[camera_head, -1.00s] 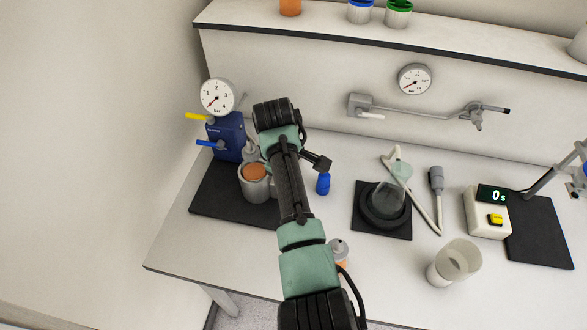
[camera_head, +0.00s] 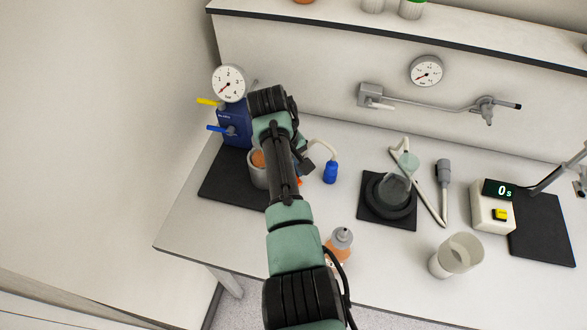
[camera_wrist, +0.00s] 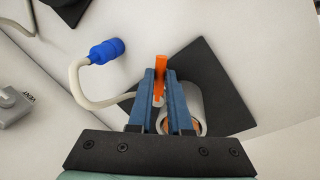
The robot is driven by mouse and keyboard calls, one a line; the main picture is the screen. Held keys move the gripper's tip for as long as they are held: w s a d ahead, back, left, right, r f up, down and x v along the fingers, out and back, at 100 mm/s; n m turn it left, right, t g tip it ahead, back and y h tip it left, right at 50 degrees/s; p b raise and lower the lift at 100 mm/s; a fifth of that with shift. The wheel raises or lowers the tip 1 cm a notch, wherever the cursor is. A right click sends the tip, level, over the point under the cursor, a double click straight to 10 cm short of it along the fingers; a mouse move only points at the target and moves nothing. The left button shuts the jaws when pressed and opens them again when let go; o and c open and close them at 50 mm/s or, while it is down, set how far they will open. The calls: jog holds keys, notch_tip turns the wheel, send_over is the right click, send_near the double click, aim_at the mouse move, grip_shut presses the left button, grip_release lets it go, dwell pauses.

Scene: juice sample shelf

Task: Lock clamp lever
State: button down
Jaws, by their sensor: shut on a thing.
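The clamp lever is orange (camera_wrist: 160,64) and stands between the blue fingers of my gripper (camera_wrist: 161,76) in the wrist view. My gripper is shut on it. The lever is beside a pale cylindrical vessel (camera_wrist: 196,100), partly hidden behind the fingers, with orange-brown contents. In the head view my arm covers much of this spot. The vessel (camera_head: 257,176) shows to the left of the arm, and a small orange bit of the lever (camera_head: 299,181) shows to its right.
A blue unit (camera_head: 236,130) with a gauge and yellow and blue handles stands behind the vessel on a black mat (camera_head: 222,182). A hose ends in a blue connector (camera_wrist: 106,51) nearby. An orange bottle (camera_head: 338,244) stands close to my arm. Glassware and a timer (camera_head: 490,208) stand right.

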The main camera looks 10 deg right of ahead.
jog(key=c, duration=0.8)
grip_release()
jog(key=shift+c, duration=0.2)
jog(key=shift+r, duration=0.1)
notch_tip(320, 180, up, 13)
jog(key=a, duration=0.2)
jog(key=shift+s+a+f, duration=0.2)
jog(key=shift+s+a, duration=0.05)
jog(key=shift+s, duration=0.15)
